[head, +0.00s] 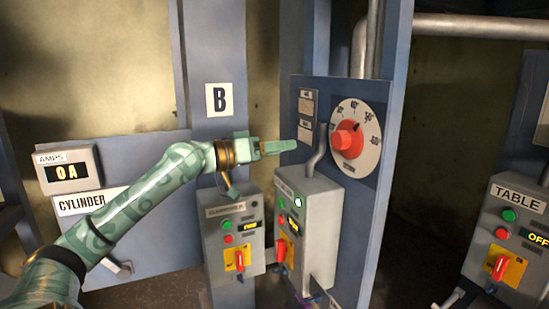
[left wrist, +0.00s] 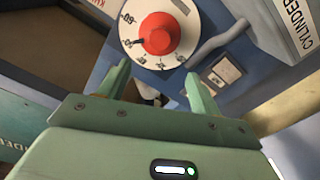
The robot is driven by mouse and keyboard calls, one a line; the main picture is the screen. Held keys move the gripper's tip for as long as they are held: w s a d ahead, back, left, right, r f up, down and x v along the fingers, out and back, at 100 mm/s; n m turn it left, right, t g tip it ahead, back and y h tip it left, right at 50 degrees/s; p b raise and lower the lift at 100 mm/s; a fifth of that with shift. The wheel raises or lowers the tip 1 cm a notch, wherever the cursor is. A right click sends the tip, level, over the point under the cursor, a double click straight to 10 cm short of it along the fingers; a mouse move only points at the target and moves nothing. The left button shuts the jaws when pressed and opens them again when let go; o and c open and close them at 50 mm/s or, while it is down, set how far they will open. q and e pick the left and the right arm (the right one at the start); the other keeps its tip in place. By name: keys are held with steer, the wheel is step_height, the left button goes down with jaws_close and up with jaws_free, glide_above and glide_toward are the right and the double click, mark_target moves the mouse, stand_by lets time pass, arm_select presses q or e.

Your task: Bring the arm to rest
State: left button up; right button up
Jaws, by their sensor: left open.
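My left arm reaches in from the lower left of the head view, and its green gripper (head: 278,148) is in front of the blue panel, left of the dial. In the left wrist view the left gripper (left wrist: 158,78) is open, with its two fingers apart and nothing between them. A red knob (head: 347,139) on a round white dial (head: 369,158) lies beyond the fingertips; the knob also shows in the left wrist view (left wrist: 159,33). The gripper looks apart from the knob. My right gripper is not in view.
Grey control boxes stand below the gripper: one (head: 233,246) under the B sign (head: 219,99) and one (head: 318,222) beside it. A grey conduit (head: 319,150) runs up the panel. The TABLE box (head: 510,236) is at the far right. A 0 A meter (head: 68,170) is at left.

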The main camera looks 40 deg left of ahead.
arm_select(q)
steer(key=shift+s+a, duration=0.1)
steer(key=shift+s, duration=0.2)
stand_by(0.4)
